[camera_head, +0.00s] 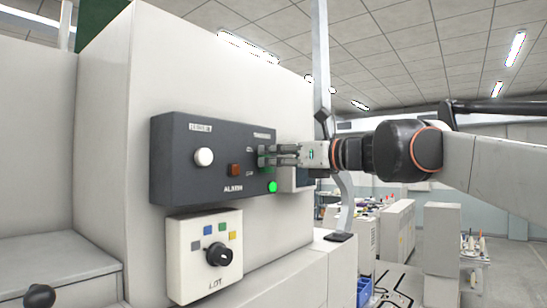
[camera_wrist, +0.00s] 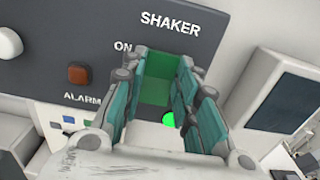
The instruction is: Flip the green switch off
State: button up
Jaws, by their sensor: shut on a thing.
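The green switch (camera_wrist: 158,75) is on the dark control panel (camera_head: 178,180), under the "SHAKER" label, with "ON" printed at its upper left. My gripper (camera_head: 268,156) reaches it from the right in the head view. In the wrist view its two teal-padded fingers (camera_wrist: 163,66) stand on either side of the switch and are shut on it. The fingers hide the switch's sides and any lower marking. A green lamp (camera_head: 272,187) glows just below the switch; it also shows in the wrist view (camera_wrist: 168,120).
A white round button (camera_head: 204,157) and a brown-red square button (camera_head: 235,170) sit left of my gripper. Below the panel is a white box with a black knob (camera_head: 219,254). A grey upright post (camera_head: 321,70) and a dark screen (camera_wrist: 284,101) are close on the right.

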jog(key=shift+f, duration=0.1)
jog(key=shift+f+t+y+b, duration=0.25)
jog(key=shift+t+y+b, duration=0.45)
jog(key=shift+b, duration=0.35)
jog(key=shift+f+t+y+b, duration=0.25)
jog(key=shift+t+y+b, duration=0.25)
jog(key=shift+y+b, duration=0.4)
jog(key=o, duration=1.1)
jog(key=shift+c, duration=0.2)
jog(key=shift+s+d, duration=0.1)
jog(key=shift+d, duration=0.05)
jog(key=v, duration=0.7)
jog(key=shift+s+d, duration=0.1)
jog(key=shift+s, duration=0.05)
